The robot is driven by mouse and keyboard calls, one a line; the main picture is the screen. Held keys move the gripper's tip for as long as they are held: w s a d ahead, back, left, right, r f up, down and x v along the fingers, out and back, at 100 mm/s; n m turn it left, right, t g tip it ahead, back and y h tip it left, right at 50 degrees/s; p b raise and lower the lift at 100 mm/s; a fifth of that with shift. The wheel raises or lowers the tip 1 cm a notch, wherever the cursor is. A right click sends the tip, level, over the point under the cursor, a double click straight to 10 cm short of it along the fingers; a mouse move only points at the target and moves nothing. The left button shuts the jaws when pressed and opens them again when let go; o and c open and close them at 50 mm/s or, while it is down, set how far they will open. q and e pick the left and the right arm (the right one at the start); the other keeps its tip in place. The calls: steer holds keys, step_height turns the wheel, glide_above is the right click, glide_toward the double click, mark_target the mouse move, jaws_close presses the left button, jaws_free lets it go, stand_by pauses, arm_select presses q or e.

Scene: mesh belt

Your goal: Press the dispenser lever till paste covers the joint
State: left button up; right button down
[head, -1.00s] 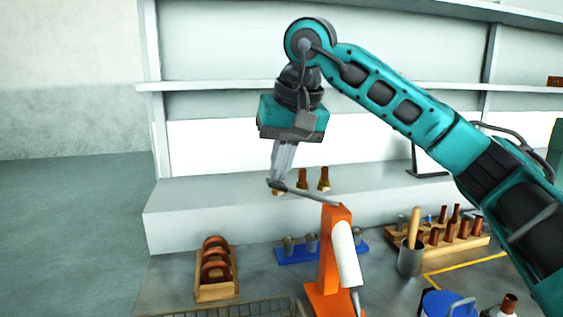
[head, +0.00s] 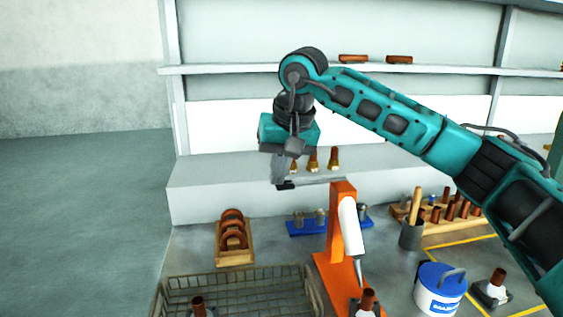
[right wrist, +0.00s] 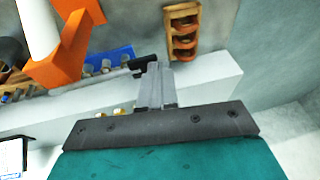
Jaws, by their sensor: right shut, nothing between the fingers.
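The dispenser is an orange stand (head: 342,225) with a white cartridge (head: 350,226), its nozzle pointing down. Its grey lever (head: 318,182) reaches left from the stand top, about level, to a black end. A copper joint (head: 368,298) stands below the nozzle at the bottom edge; I cannot tell whether paste is on it. My right gripper (head: 284,185) is shut and empty, its fingertips at the lever's black end, seemingly touching it from above. In the right wrist view the fingertips (right wrist: 153,72) are beside the black end (right wrist: 143,62). My left gripper is out of view.
A wire mesh basket (head: 240,281) is at the front left, with another copper piece in it. A white tub with a blue lid (head: 440,288), a grey cup (head: 411,234) and a wooden rack of copper parts stand right. A pale ledge (head: 200,186) runs behind.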

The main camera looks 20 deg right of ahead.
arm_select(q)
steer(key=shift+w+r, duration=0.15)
arm_select(e)
steer(key=shift+r, duration=0.1)
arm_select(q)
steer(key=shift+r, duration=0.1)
arm_select(e)
steer(key=shift+r, duration=0.1)
steer(key=shift+r+p, duration=0.65)
steer(key=shift+p, duration=0.05)
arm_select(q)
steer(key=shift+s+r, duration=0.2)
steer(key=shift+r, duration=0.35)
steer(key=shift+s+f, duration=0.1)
